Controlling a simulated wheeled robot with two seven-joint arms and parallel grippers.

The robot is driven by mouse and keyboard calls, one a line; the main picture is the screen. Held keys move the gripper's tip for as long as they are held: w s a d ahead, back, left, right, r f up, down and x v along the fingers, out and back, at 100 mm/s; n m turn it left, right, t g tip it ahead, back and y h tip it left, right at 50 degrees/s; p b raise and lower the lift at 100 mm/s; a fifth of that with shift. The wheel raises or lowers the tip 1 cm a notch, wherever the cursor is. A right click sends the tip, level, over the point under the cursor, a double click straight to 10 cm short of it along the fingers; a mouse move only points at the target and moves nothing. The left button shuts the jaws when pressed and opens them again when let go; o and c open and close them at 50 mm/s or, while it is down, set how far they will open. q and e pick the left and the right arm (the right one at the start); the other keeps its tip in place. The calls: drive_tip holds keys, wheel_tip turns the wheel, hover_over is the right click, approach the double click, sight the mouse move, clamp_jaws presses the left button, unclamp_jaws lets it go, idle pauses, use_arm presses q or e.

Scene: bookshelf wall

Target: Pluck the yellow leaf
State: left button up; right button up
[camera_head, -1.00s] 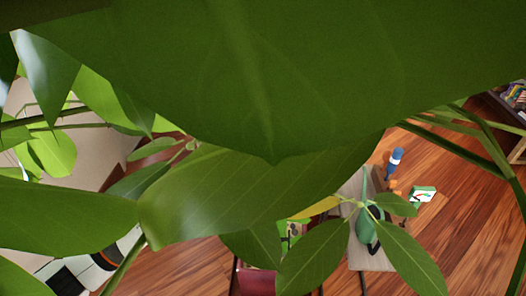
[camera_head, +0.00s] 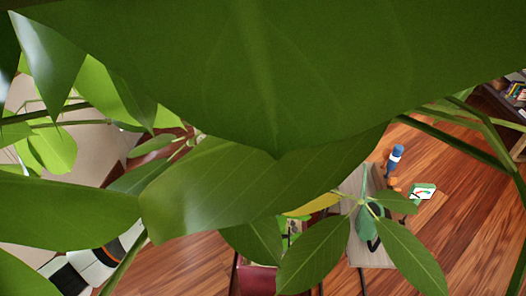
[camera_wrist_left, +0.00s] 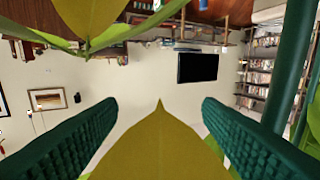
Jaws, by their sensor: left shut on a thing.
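The yellow leaf (camera_head: 318,205) shows as a small strip among green leaves in the head view, mostly hidden behind a large green leaf. In the left wrist view a broad yellowish leaf (camera_wrist_left: 158,145) points up between the two dark green fingers of my left gripper (camera_wrist_left: 160,106). The gripper is shut on this leaf, though its fingertips look apart in the picture. In the head view the left gripper is hidden by foliage; only part of my white and black arm shows at the lower left. My right gripper is not in view.
Large green leaves (camera_head: 250,75) and stems (camera_head: 455,140) block much of the head view. A wooden bench (camera_head: 350,187) with a dark green object (camera_head: 366,225) stands at right, with a blue bottle (camera_head: 394,157) beyond. Another yellowish leaf (camera_wrist_left: 90,15) is at the wrist view's top.

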use_arm(q)
drive_tip(key=shift+w+d+f, duration=0.1)
drive_tip(key=shift+w+d, duration=0.1)
drive_tip(key=shift+d, duration=0.15)
wheel_tip(320, 180, down, 8)
drive_tip(key=b, duration=0.7)
drive_tip(key=shift+r, duration=0.2)
drive_tip(key=shift+s, duration=0.15)
